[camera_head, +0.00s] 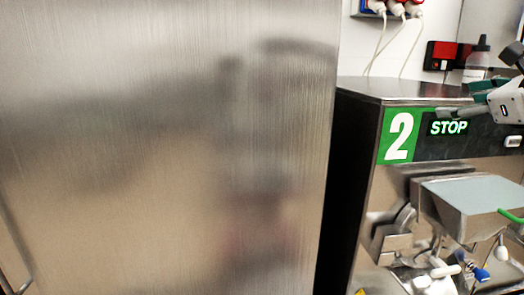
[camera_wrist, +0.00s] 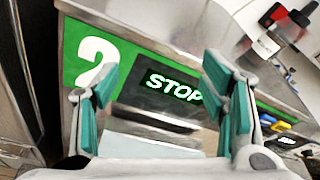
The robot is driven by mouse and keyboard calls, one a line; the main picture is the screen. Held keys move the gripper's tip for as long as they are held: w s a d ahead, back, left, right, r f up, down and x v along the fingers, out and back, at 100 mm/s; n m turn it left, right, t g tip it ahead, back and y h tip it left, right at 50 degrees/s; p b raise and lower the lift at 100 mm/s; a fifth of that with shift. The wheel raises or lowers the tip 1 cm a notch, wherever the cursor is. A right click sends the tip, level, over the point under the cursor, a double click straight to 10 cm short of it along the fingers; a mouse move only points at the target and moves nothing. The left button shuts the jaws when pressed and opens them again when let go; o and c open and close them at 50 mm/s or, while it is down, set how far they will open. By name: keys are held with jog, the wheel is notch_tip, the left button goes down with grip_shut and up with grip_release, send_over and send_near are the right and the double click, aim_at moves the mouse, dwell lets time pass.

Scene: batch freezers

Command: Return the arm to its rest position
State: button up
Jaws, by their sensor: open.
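My gripper (camera_wrist: 163,95) is open, with its two green-padded fingers apart and nothing between them in the wrist view. In the head view my gripper (camera_head: 480,92) shows at the right edge, in front of the top of batch freezer 2 (camera_head: 345,200). Past the fingers, the wrist view shows the freezer's green panel with a white 2 (camera_wrist: 92,55) and the lit STOP display (camera_wrist: 172,88). I cannot tell the exact gap between the fingertips and the panel. Most of my arm is out of view.
A large brushed-steel cabinet (camera_head: 165,150) fills the left of the head view. A steel hopper (camera_head: 470,205) projects from the freezer's front below the panel. A bottle (camera_head: 477,65) stands on top at the back. Plugs with cables (camera_head: 396,10) hang on the wall.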

jog(key=s+a+f+n+g+y, duration=0.25)
jog(key=a+f+n, duration=0.35)
jog(key=a, duration=0.4)
jog(key=s+a+f+n+g+y, duration=0.1)
jog(key=s+a+f+n+g, duration=0.25)
jog(key=a+n, duration=0.45)
jog(key=s+a+f+n+g+h+b, duration=0.2)
jog(key=s+a+f+n+g+h, duration=0.1)
jog(key=s+f+n, duration=0.8)
jog(key=shift+s+a+f+n+g, duration=0.3)
jog(key=shift+s+a+n, duration=0.65)
jog(key=shift+n, duration=1.85)
jog(key=shift+s+d+r, duration=0.1)
